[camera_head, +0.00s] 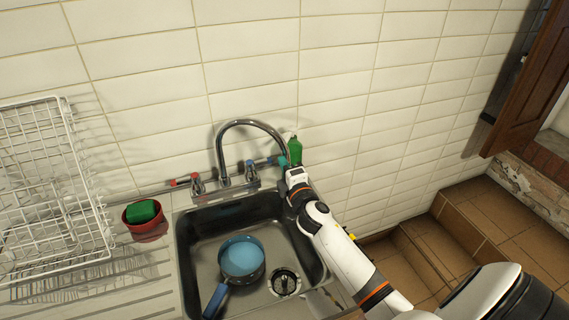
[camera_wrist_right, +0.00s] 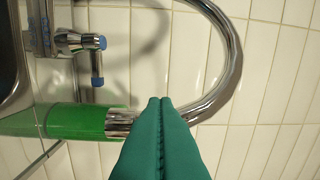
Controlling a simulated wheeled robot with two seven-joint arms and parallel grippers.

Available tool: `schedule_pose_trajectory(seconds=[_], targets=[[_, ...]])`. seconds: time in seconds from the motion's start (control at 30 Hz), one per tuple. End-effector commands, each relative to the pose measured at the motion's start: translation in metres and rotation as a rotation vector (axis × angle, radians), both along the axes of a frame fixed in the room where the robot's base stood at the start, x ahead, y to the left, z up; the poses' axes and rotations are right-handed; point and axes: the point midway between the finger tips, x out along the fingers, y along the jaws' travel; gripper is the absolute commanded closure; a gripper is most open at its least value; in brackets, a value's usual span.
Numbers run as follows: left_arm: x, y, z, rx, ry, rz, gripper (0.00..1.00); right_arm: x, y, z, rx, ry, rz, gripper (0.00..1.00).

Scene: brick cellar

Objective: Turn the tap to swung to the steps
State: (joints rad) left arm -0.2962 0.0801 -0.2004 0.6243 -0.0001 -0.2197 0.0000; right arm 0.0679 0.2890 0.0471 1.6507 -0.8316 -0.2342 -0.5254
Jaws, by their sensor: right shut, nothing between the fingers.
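The chrome tap (camera_head: 250,123) rises behind the sink, and its curved spout arches to the right in the head view. The spout also shows in the right wrist view (camera_wrist_right: 236,62), curving down toward my fingers. My right gripper (camera_head: 283,161) has teal fingers, shut and empty, at the spout's outlet end. In the wrist view the shut fingertips (camera_wrist_right: 160,101) overlap the spout's end; I cannot tell whether they touch it. The outlet is partly hidden by the gripper. The tiled steps (camera_head: 470,215) are at the right. My left gripper is not in view.
The sink (camera_head: 190,252) holds a blue pan (camera_head: 241,258). A green bottle (camera_head: 295,151) stands behind my right gripper, near the wall. A red bowl (camera_head: 147,231) with a green sponge (camera_head: 140,212) and a white wire rack (camera_head: 107,238) are at the left.

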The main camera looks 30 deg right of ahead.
Motion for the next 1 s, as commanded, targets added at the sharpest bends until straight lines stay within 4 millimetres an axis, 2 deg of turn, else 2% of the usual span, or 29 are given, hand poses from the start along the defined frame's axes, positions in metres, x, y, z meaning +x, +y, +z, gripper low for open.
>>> schedule_pose_trajectory(seconds=[0.27,0.5,1.0], targets=[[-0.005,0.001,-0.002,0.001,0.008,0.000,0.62,0.001,-0.002,-0.001,-0.001,0.000,0.000,1.00],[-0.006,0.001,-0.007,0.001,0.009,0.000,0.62,0.017,-0.025,-0.001,-0.003,0.001,-0.001,1.00],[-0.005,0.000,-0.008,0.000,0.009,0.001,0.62,0.018,-0.025,-0.002,0.000,0.000,0.001,1.00]])
